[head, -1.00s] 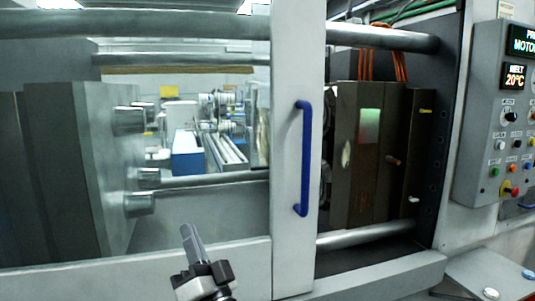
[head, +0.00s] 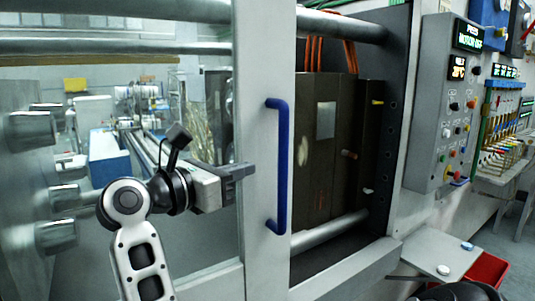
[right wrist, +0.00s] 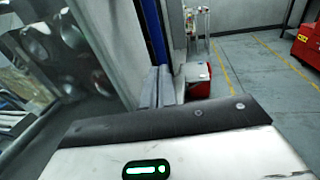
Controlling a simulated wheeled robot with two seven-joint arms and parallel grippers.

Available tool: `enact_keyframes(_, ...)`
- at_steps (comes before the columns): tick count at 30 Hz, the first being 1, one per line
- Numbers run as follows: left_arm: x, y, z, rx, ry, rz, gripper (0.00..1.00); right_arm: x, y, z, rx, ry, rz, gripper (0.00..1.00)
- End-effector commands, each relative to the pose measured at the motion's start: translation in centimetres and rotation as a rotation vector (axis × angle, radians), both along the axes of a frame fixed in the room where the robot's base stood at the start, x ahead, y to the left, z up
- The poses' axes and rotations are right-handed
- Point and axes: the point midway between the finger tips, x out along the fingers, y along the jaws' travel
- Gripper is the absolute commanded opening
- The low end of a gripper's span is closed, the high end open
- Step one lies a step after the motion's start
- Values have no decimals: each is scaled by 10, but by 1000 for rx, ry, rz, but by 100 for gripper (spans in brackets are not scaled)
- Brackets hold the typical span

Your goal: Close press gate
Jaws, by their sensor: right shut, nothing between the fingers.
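The press gate (head: 262,60) has a pale upright frame post, a clear pane on its left and a blue vertical handle (head: 278,165). An opening right of the post shows the brown mould blocks (head: 330,190) inside the press. My right gripper (head: 247,171) is shut and empty. Its fingertips point right, in front of the post and just left of the handle. The shut fingers (right wrist: 159,87) also show in the right wrist view, by the lower part of the handle (right wrist: 153,35). I cannot tell whether they touch the gate. My left gripper is out of view.
The grey control panel (head: 442,105) stands right of the opening. Below it are a light shelf (head: 437,252) and a red bin (head: 487,272). The right wrist view shows floor with yellow lines (right wrist: 240,85) and a red object (right wrist: 307,40) at the far right.

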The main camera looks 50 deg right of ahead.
Motion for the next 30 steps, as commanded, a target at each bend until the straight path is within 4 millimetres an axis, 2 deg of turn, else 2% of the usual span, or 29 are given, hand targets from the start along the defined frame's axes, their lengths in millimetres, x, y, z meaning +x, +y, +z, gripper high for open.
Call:
enact_keyframes(1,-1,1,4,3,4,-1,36,-3,-12,4,-3,-1,-5,0)
enact_keyframes(6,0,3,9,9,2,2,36,-8,-44,4,-4,3,-4,0)
enact_keyframes(12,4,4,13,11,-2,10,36,-11,-67,2,-4,2,-1,0)
enact_keyframes(30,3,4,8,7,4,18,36,-10,-75,0,-1,0,7,0)
